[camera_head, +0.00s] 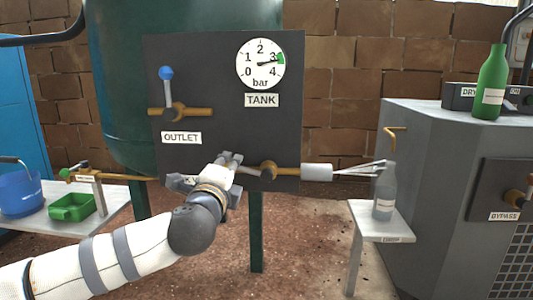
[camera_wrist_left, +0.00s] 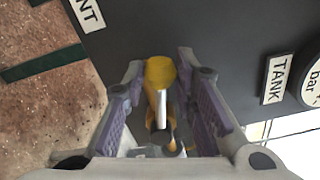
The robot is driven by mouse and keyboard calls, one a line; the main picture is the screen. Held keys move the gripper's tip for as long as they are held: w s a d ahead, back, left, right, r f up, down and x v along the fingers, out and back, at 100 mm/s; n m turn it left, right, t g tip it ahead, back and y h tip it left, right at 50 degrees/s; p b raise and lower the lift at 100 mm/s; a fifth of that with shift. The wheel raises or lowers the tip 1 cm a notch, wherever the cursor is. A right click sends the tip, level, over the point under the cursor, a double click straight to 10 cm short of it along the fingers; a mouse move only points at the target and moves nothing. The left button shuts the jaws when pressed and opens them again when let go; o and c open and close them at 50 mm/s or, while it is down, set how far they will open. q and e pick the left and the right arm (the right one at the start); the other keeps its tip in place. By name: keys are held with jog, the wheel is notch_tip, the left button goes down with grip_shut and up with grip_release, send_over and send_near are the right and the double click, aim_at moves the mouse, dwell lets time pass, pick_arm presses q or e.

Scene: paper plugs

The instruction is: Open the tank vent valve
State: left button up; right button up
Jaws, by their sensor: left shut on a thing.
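My left gripper (camera_head: 230,160) is at the lower part of the dark panel (camera_head: 215,75), in front of the vent pipework. In the left wrist view, the gripper (camera_wrist_left: 160,80) has its fingers on both sides of the vent valve's yellow-knobbed lever (camera_wrist_left: 160,72), which has a metal stem; it is shut on it. The head view hides this lever behind the gripper. The brass vent pipe (camera_head: 284,172) runs right into a white cylinder (camera_head: 317,172), with pale streaks fanning from its end. The tank gauge (camera_head: 261,63) needle points near 3, by a green mark. My right gripper is not in view.
A blue-knobbed outlet lever (camera_head: 167,74) stands upright at upper left. A clear bottle (camera_head: 385,197) stands on a small stand (camera_head: 385,228) near the streaks. A green bottle (camera_head: 492,85) stands on the grey cabinet (camera_head: 430,130). A green tray (camera_head: 72,207) lies on the left bench.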

pick_arm(q)
jog(key=shift+f, duration=0.15)
jog(key=shift+f+n, duration=0.85)
jog(key=shift+n, duration=0.55)
jog(key=o, duration=0.9)
jog(key=shift+a, duration=0.1)
jog(key=s+p, duration=0.1)
jog(key=s, duration=0.3)
